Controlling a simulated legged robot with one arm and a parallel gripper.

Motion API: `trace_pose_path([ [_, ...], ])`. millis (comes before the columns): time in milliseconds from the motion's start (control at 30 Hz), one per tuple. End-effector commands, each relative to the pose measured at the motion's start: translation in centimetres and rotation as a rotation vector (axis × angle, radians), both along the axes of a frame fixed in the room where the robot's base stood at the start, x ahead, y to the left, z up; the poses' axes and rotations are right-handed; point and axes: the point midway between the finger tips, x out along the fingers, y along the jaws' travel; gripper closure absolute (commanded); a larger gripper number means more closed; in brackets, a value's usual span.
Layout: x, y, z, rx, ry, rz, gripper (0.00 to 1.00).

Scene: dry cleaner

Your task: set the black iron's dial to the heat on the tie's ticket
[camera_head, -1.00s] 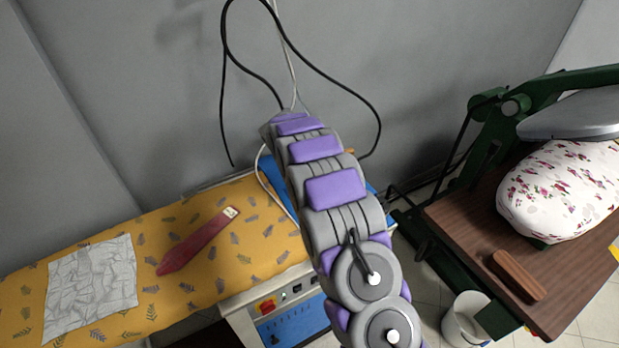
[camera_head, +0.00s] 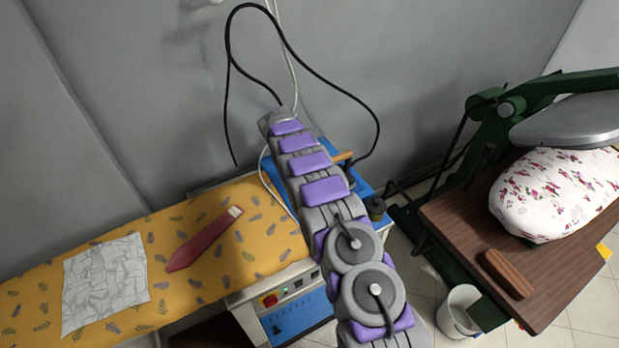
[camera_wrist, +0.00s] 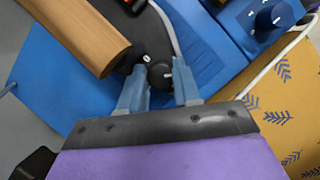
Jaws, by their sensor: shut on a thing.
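The black iron (camera_wrist: 135,58) with a wooden handle (camera_wrist: 85,38) rests on a blue surface in the wrist view. Its round black dial (camera_wrist: 160,75) sits between the two blue fingers of my gripper (camera_wrist: 160,85), which is shut on it. A white mark shows on the dial and another on the body beside it; I cannot read the setting. In the head view my arm hides most of the iron. The dark red tie (camera_head: 203,240) lies on the yellow board, with a small pale ticket (camera_head: 235,211) at its upper end, too small to read.
A dark blue knob (camera_wrist: 271,17) sits on a blue panel nearby. A crumpled white cloth (camera_head: 105,283) lies on the yellow patterned board (camera_head: 255,225). A green press (camera_head: 490,150) with a flowered pad (camera_head: 555,190) stands right, a white bin (camera_head: 458,312) below. A cable (camera_head: 330,80) loops behind my arm.

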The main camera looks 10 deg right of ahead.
Motion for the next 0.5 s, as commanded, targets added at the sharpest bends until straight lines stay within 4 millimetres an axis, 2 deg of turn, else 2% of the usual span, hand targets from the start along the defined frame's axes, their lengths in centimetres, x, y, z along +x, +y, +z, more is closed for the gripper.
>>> trace_pose_path([
  [500,0.13,0.06,0.07,0.002,-0.003,-0.082,0.98],
])
